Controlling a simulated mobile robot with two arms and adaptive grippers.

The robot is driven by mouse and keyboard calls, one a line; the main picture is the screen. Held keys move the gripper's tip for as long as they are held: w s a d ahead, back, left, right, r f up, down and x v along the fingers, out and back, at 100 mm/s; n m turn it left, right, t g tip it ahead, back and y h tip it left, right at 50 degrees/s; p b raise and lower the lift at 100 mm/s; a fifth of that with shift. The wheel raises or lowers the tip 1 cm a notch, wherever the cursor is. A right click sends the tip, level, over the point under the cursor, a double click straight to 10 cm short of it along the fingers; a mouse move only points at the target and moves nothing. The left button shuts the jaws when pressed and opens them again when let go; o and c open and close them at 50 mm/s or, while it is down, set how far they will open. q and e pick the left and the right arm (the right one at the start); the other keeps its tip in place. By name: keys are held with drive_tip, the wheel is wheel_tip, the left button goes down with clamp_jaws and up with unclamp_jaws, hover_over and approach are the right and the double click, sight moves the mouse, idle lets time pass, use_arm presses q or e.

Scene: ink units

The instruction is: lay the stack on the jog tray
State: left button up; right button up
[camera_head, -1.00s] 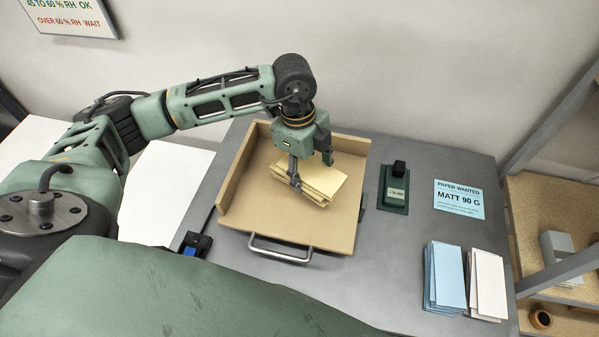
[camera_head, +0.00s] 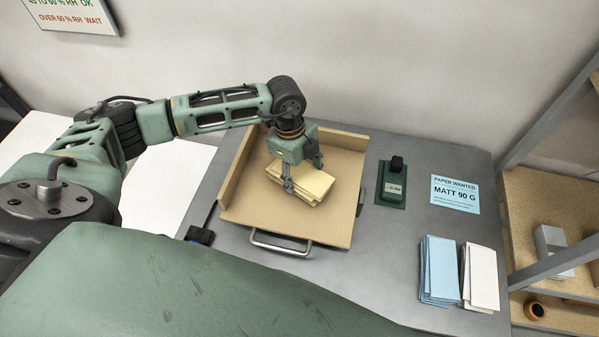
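The stack of cream paper (camera_head: 315,188) is over the middle of the tan jog tray (camera_head: 255,220), its sheets slightly uneven. My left gripper (camera_head: 303,173) points down at the stack, with one finger on the near side and the other at the far side. It appears shut on the stack; the far contact is partly hidden by the gripper body. I cannot tell whether the stack touches the tray floor. The tray has raised walls at the left and back and a metal handle at the front. My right gripper is not in view.
A green device with a black knob (camera_head: 391,183) stands right of the tray. A blue paper stack (camera_head: 439,270) and a white one (camera_head: 481,277) lie at the front right of the grey table (camera_head: 375,275). A blue paper notice (camera_head: 455,194) lies behind them. Shelves stand at the right.

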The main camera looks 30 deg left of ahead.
sight(295, 169)
use_arm(q)
drive_tip(key=o, duration=0.4)
drive_tip(key=shift+r, duration=0.1)
drive_tip(key=shift+w+a+r+b, duration=0.1)
drive_tip(key=shift+a+r+b, duration=0.4)
drive_tip(key=shift+r, duration=1.5)
drive_tip(key=shift+a+r+b, duration=0.1)
drive_tip(key=shift+r+b, duration=0.65)
drive_tip(key=shift+r, duration=1.25)
drive_tip(key=shift+w+a+r+b, duration=0.1)
drive_tip(key=shift+a+r+b, duration=0.4)
drive_tip(key=shift+r, duration=1.5)
drive_tip(key=shift+d, duration=0.2)
